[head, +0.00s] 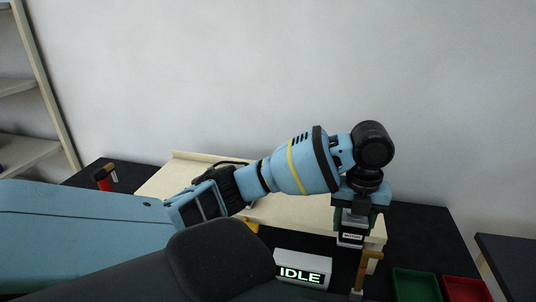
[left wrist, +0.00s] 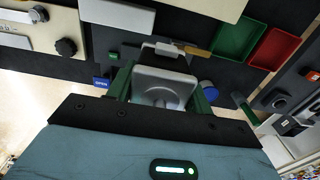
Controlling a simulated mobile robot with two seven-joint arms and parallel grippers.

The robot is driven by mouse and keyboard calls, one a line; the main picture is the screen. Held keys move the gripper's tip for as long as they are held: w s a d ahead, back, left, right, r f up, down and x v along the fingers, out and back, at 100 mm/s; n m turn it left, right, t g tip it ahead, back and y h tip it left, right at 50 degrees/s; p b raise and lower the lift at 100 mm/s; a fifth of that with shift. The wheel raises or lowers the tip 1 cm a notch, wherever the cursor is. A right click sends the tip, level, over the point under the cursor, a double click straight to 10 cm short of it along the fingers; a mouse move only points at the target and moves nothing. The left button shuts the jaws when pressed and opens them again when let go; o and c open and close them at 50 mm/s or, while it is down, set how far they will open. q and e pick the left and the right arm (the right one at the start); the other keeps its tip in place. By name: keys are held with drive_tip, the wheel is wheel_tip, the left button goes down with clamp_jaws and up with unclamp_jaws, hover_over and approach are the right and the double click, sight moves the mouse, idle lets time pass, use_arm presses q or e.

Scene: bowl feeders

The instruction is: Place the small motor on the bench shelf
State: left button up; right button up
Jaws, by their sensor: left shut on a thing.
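In the left wrist view the motor (left wrist: 160,86) sits between the green fingers of the gripper (left wrist: 160,98). The cream bench shelf (head: 162,186) lies along the back of the black bench, partly hidden by my left arm. In the head view the motor overlaps the shelf's right end; I cannot tell its height or whether it touches. My right gripper is not in view.
A box with a lit "IDLE" display (head: 302,269) stands at the front, beside an orange-handled tool (head: 369,260). A green tray (head: 415,286) and a red tray (head: 466,290) are at the right. A red-and-black item (head: 103,178) is at the far left.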

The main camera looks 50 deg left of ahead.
use_arm(q)
drive_tip(key=shift+a+r, duration=0.1)
drive_tip(key=w+a, duration=0.2)
drive_tip(key=a, duration=0.2)
drive_tip(key=w+a+f, duration=0.1)
drive_tip(key=w+a, duration=0.1)
drive_tip(key=a, duration=0.3)
drive_tip(key=w+a, duration=0.2)
drive_tip(key=a, duration=0.3)
drive_tip(key=shift+w+f, duration=0.1)
drive_tip(key=shift+f, duration=0.05)
drive_tip(key=shift+w+a+f, duration=0.1)
drive_tip(key=shift+a+f, duration=0.1)
drive_tip(key=shift+a, duration=0.05)
drive_tip(key=shift+f, duration=1.6)
drive_tip(key=shift+f, duration=0.15)
drive_tip(key=o, duration=1.5)
drive_tip(key=shift+d, duration=0.1)
wheel_tip(320, 180, up, 12)
drive_tip(key=shift+r, duration=0.1)
